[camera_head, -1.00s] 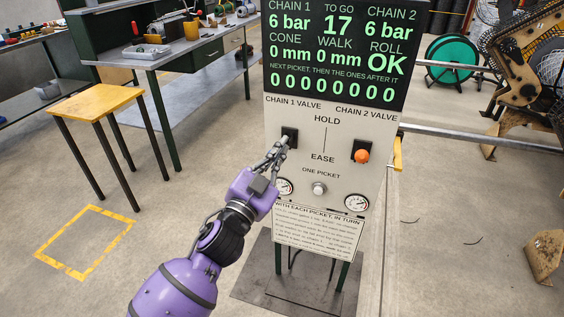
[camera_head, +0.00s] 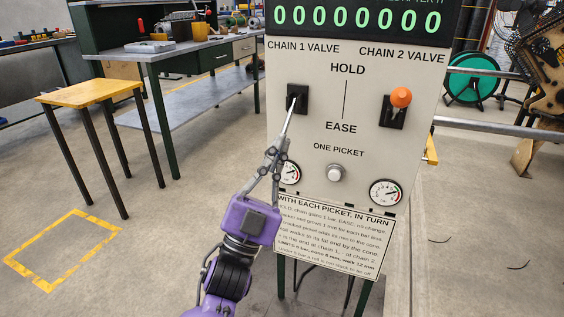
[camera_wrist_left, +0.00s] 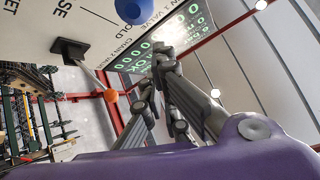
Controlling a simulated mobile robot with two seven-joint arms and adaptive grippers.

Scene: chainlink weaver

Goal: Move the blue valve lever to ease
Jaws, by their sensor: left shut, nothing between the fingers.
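The blue knob (camera_wrist_left: 131,9) of the valve lever shows in the left wrist view, cut by the top edge. In the head view the knob is hidden. The Chain 1 valve plate (camera_head: 297,98) is on the panel's left, with a thin pale rod slanting down-left from it to my left gripper (camera_head: 281,147). My left gripper is shut and empty, below the plate and above the left gauge. In the wrist view its fingers (camera_wrist_left: 158,70) appear below and right of the knob; contact cannot be told. My right gripper is out of view.
The Chain 2 lever has an orange knob (camera_head: 401,97) at the panel's right, showing above its plate's centre. HOLD is printed above EASE (camera_head: 341,127). A push button (camera_head: 336,173) and two gauges sit below. A yellow-topped stool (camera_head: 90,92) stands left, with open floor around it.

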